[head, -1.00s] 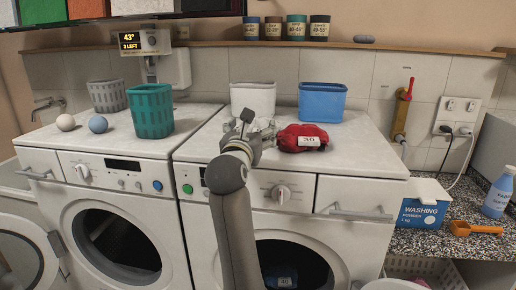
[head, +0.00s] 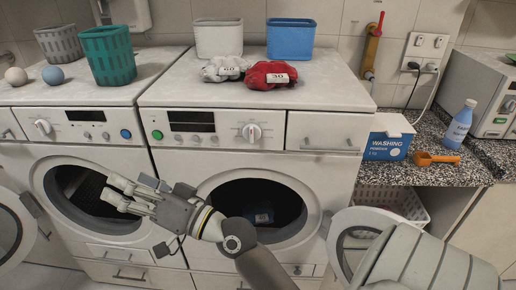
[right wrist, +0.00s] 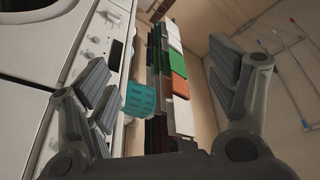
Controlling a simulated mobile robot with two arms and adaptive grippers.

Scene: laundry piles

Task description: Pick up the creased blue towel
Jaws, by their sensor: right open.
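A dark blue bundle with a small label (head: 262,216), which may be the creased blue towel, lies inside the open drum of the right-hand washing machine (head: 230,172). The drum's shadow hides much of it, and I cannot make out its creases. My right gripper (head: 128,194) is in front of the two machines, left of that drum opening. Its fingers are apart and empty, pointing left. In the right wrist view the right gripper (right wrist: 165,95) also shows spread fingers with nothing between them. The blue bundle is not visible there. My left gripper is not in view.
The right machine's round door (head: 345,235) stands open at right. On top are a white bundle (head: 224,68), a red bundle (head: 268,75), a white bin (head: 218,38) and a blue bin (head: 290,40). A washing powder box (head: 388,138) stands on the right counter.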

